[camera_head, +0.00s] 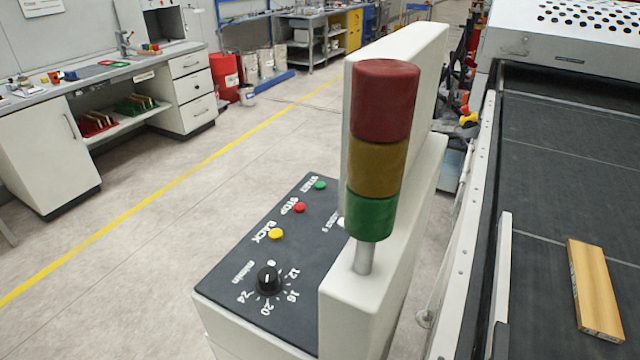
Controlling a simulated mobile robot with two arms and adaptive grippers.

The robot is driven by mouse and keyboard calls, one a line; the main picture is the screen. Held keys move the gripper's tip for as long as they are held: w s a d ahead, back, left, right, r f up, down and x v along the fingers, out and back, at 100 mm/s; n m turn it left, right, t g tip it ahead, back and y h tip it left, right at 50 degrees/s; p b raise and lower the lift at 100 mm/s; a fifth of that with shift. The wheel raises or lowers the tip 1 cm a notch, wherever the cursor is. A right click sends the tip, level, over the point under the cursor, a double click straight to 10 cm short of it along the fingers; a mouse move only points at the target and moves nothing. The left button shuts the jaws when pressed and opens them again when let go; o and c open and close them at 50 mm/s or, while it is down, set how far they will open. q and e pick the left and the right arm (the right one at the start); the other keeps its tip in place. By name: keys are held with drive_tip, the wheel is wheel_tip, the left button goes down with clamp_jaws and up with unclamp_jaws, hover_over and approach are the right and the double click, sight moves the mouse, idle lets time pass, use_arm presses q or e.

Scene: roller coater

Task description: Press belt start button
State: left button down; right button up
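A control panel (240,280) with a dark top stands in the middle foreground. On it are a green button (320,185) beside a label that seems to read START, a red button (299,207) labelled STOP, and a yellow button (276,233) labelled BACK. A black knob (268,280) with a number scale sits nearest me. The conveyor belt (560,190) is dark and runs along the right side. A wooden board (594,290) lies on it. Neither of my grippers is in view.
A red-yellow-green signal tower (380,150) and a white upright housing (400,90) rise right of the buttons and hide part of the panel. A white workbench (35,150) stands at left. The floor (170,250) between bench and panel is clear.

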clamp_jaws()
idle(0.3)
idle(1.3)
